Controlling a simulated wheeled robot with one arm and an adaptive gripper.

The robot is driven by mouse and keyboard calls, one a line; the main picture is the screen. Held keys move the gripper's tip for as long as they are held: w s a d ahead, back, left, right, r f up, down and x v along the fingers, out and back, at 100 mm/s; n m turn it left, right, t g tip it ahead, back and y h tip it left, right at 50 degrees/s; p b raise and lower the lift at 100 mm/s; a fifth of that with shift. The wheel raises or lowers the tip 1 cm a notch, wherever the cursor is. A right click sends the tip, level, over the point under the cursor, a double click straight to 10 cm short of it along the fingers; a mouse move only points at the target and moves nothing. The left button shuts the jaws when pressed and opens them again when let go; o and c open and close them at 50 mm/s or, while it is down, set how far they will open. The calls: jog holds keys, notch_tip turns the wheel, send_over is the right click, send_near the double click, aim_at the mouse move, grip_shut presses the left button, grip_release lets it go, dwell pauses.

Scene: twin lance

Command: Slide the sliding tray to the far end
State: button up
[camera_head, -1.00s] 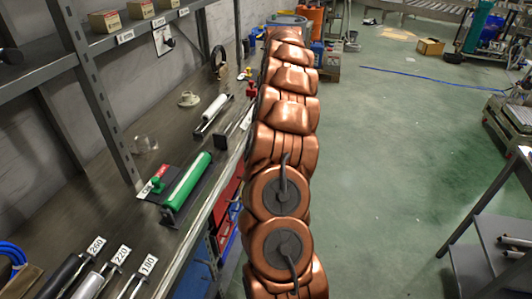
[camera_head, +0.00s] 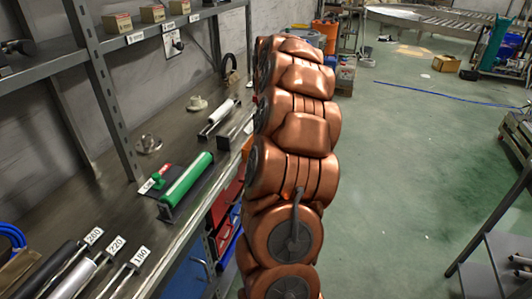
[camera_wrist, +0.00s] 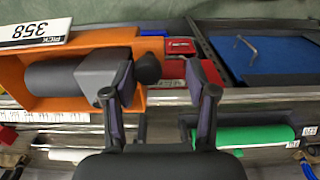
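An orange tray (camera_wrist: 135,98) with a white label reading PICK 358 is at the left of the wrist view. It holds a dark cylinder (camera_wrist: 52,78) joined to a grey block (camera_wrist: 106,70). A small orange edge (camera_head: 247,145) shows beside my arm in the head view; the rest there is hidden. My gripper (camera_wrist: 160,88) is open, its two dark fingers apart. A black knob (camera_wrist: 149,68) appears between the fingers, nearer the left one. The left finger overlaps the tray's right end; I cannot tell whether it touches.
A green roller (camera_head: 186,180) lies on the bench, also in the wrist view (camera_wrist: 250,136). A white roller (camera_head: 222,111) and labelled tools (camera_head: 90,268) are on the bench too. Blue and red drawers (camera_head: 228,205) are beneath. A shelf post (camera_head: 108,95) stands at left. Open green floor (camera_head: 400,180) is right.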

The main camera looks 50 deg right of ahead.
jog(key=shift+s+a, duration=0.15)
jog(key=shift+a, duration=0.4)
notch_tip(320, 180, up, 9)
jog(key=p, duration=0.3)
dwell(1.2)
